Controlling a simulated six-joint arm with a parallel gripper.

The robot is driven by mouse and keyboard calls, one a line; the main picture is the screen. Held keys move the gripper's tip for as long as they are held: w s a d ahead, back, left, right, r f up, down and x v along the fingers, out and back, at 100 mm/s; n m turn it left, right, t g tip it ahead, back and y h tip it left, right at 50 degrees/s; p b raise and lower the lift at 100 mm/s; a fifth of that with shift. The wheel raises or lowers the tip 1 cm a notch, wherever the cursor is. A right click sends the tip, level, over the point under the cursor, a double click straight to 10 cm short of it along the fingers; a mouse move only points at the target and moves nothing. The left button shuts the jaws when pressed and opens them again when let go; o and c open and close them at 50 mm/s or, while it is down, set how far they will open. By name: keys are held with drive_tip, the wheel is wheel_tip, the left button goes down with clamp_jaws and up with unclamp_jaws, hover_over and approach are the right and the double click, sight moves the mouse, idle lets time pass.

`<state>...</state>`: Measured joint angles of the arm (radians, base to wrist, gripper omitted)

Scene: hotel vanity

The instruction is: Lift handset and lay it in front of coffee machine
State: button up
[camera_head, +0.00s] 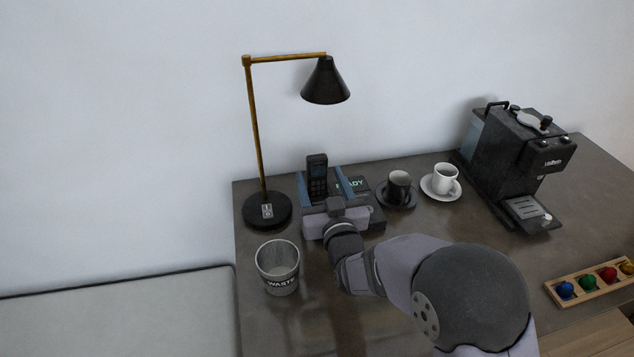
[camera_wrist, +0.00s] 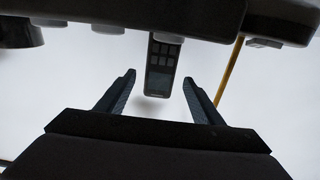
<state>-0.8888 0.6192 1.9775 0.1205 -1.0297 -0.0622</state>
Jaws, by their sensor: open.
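The black handset (camera_head: 317,180) stands upright at its base (camera_head: 357,187), which has a lit "READY" display. The handset also shows in the wrist view (camera_wrist: 162,66), between my two fingers. My gripper (camera_wrist: 159,77) is open, with one blue-grey finger on each side of the handset and a visible gap to each. In the head view my gripper (camera_head: 318,186) reaches in from the front, and its body hides part of the base. The black coffee machine (camera_head: 507,150) stands at the right rear, its drip tray (camera_head: 527,208) facing the front right.
A lamp (camera_head: 267,211) stands left of the handset, its shade above. A waste bin (camera_head: 278,268) is at front left. A black cup (camera_head: 398,185) and a white cup (camera_head: 445,177) stand on saucers towards the machine. A wooden tray (camera_head: 592,285) holds coloured balls. The desk between tray and machine is clear.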

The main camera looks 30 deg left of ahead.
sight(319, 173)
drive_tip(key=shift+x, duration=2.1)
drive_tip(key=shift+f, duration=0.1)
drive_tip(key=c, duration=1.3)
